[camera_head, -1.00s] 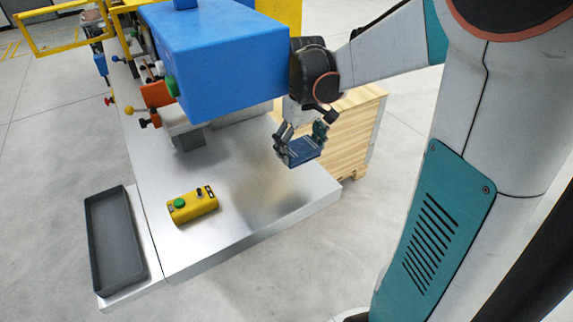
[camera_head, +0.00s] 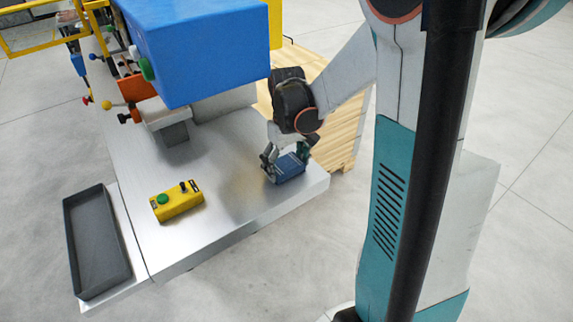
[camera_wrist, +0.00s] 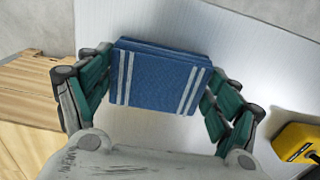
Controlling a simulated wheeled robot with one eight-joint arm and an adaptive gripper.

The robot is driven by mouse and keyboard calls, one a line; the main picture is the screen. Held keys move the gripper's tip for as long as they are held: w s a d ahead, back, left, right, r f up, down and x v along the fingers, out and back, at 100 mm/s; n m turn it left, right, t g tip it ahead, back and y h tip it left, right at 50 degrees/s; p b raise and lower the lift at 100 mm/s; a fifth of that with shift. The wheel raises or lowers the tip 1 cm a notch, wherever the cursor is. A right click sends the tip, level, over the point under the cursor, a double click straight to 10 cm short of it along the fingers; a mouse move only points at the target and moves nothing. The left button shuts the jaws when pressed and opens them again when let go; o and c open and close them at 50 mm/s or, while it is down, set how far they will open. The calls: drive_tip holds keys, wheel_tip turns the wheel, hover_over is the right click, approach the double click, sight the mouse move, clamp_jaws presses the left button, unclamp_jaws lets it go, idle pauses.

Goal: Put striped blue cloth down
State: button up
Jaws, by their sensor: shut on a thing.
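The striped blue cloth (camera_head: 289,168) is a folded blue pad with white stripes. In the wrist view the cloth (camera_wrist: 158,78) sits between the green-padded fingers of my gripper (camera_wrist: 160,88), which is shut on it. In the head view my gripper (camera_head: 286,163) points down and holds the cloth at the right end of the metal table (camera_head: 215,215). The cloth is at or very near the table surface; I cannot tell whether it touches.
A yellow control box (camera_head: 177,201) with a green button stands left of the cloth. A dark grey tray (camera_head: 98,243) lies at the table's left. A blue machine housing (camera_head: 200,50) overhangs the back. A wooden crate (camera_head: 345,125) stands behind the right end.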

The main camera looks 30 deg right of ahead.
sight(286, 164)
drive_tip(key=shift+f, duration=0.1)
drive_tip(key=shift+f, duration=0.15)
drive_tip(key=o, duration=1)
drive_tip(key=shift+c, duration=0.2)
wheel_tip(286, 164, up, 13)
drive_tip(key=p, duration=0.3)
drive_tip(key=shift+f, duration=0.2)
drive_tip(key=shift+w, duration=0.1)
